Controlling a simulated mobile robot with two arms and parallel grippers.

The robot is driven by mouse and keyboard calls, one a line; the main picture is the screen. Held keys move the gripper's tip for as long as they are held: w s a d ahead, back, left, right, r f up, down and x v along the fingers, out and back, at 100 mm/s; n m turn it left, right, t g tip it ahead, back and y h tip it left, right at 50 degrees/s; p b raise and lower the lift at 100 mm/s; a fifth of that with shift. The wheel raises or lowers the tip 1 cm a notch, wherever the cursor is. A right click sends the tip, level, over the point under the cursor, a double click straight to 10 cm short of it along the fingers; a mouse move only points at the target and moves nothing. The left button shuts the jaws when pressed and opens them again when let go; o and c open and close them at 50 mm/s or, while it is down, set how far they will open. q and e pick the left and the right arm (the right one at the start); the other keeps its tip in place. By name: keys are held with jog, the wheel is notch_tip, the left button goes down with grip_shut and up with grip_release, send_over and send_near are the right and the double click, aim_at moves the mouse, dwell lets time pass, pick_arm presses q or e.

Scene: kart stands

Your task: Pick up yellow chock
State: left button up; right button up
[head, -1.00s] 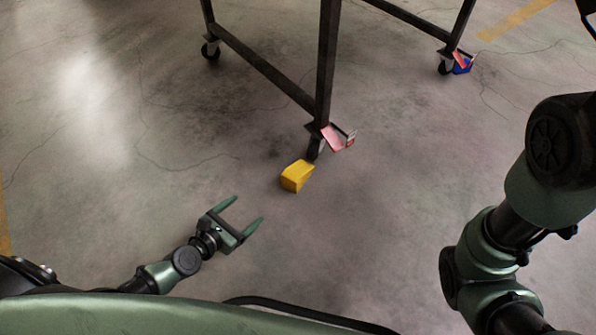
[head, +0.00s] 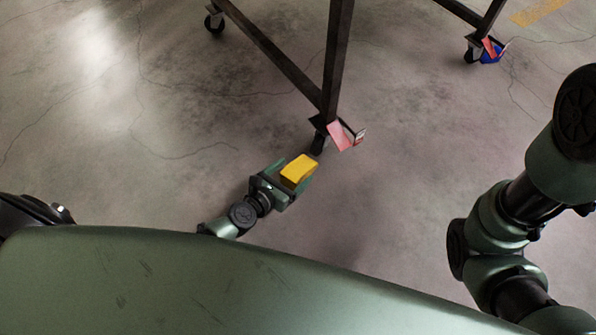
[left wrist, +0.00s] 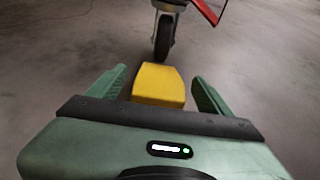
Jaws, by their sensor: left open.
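The yellow chock (head: 299,169) lies on the floor just in front of the near caster of the dark metal stand. My left gripper (head: 292,176) is open, with its fingers on either side of the chock. In the left wrist view the chock (left wrist: 159,84) sits between the two green fingers, with a gap visible on each side. The lower near part of the chock is hidden there by the gripper body. My right arm shows at the right of the head view, but its gripper is out of view.
The stand's near caster (head: 319,143) is right behind the chock, with a red pedal-like plate (head: 340,136) above it. A blue object (head: 491,56) lies by another caster at the upper right. The floor left of the gripper is clear.

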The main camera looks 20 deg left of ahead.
pick_arm(q)
jog(key=shift+x, duration=1.45)
jog(key=c, duration=1.7)
jog(key=shift+r, duration=0.1)
jog(key=shift+c, duration=0.2)
